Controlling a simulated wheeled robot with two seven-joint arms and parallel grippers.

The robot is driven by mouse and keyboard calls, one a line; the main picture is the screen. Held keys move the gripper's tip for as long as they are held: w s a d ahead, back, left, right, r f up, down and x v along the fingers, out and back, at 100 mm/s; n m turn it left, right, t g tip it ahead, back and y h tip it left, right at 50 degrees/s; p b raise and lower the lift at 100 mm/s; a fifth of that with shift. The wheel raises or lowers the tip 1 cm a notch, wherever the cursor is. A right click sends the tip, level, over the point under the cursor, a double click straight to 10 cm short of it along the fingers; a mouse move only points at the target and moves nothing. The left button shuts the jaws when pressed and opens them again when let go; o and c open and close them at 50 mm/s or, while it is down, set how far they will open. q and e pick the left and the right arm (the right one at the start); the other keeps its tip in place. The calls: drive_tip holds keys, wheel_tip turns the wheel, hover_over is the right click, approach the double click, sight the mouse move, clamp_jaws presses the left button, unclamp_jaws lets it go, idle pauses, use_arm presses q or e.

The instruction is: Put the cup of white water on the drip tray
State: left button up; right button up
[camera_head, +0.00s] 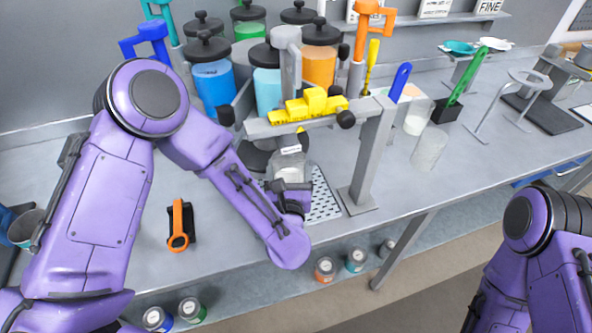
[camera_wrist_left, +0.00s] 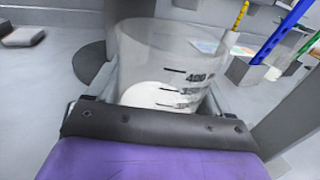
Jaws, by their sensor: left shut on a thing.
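The cup of white water (camera_wrist_left: 165,50) is a clear beaker with black volume marks and white liquid low inside, seen in the left wrist view. My left gripper (camera_head: 288,184) is shut on the cup, which also shows in the head view (camera_head: 290,163), partly hidden by the gripper. The drip tray (camera_head: 323,203) is a perforated light plate under the grey stand, just right of the gripper. The gripper and arm cover its left part. I cannot tell whether the cup touches the tray. My right arm shows at lower right, its gripper out of frame.
A grey frame (camera_head: 369,150) with a yellow block (camera_head: 310,104) on its bar rises over the tray. Lidded drums (camera_head: 213,82) stand behind. An orange-handled tool (camera_head: 178,225) lies front left. Clear beakers (camera_head: 428,149) stand to the right.

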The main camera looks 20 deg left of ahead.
use_arm(q)
drive_tip(key=shift+s+f+b, duration=0.2)
drive_tip(key=shift+f+b, duration=0.2)
drive_tip(key=shift+f, duration=0.7)
drive_tip(key=shift+d, duration=0.1)
drive_tip(key=shift+w, duration=0.15)
drive_tip(key=shift+f, duration=0.15)
drive_tip(key=o, duration=1.1)
drive_tip(key=shift+c, duration=0.2)
drive_tip(key=shift+r, duration=0.3)
drive_tip(key=b+v, duration=0.2)
drive_tip(key=v, duration=0.4)
drive_tip(key=b+v, duration=0.1)
drive_tip(key=v, duration=0.4)
drive_tip(key=shift+s+d+f+b, duration=0.2)
drive_tip(key=shift+s+b, duration=0.2)
drive_tip(key=shift+s, duration=0.2)
use_arm(e)
drive_tip(key=f, duration=0.5)
drive_tip(key=shift+s+d+f, duration=0.1)
drive_tip(key=shift+s+d, duration=0.1)
drive_tip(key=shift+s, duration=0.15)
